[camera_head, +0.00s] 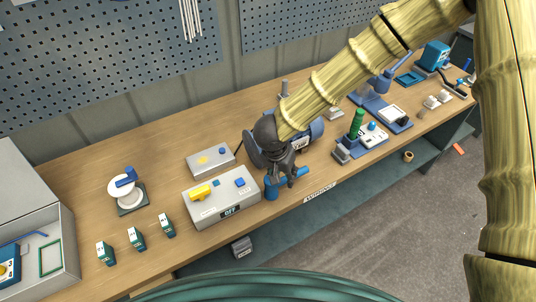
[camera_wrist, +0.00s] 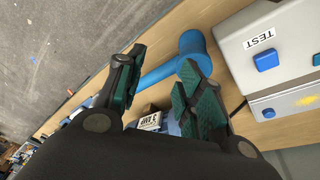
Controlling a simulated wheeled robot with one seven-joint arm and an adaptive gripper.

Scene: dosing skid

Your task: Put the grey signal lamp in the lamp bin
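My gripper (camera_head: 285,172) is low over the front of the bench, beside the grey test box. In the wrist view its fingers (camera_wrist: 160,85) stand apart with a blue bar (camera_wrist: 158,76) showing between or beyond them. That bar joins a round blue post (camera_head: 271,190); contact with the fingers cannot be told. I cannot surely pick out the grey signal lamp; a small grey upright cylinder (camera_head: 284,88) stands at the back of the bench. No lamp bin is clearly identifiable. A small label by the fingers (camera_wrist: 150,121) is only partly readable.
The grey test box (camera_head: 222,200) has a yellow part, a blue button and an OFF display. Several small green-and-white boxes (camera_head: 136,238) stand left. A green cylinder (camera_head: 356,123) stands on a blue base to the right. A grey case (camera_head: 28,220) is far left.

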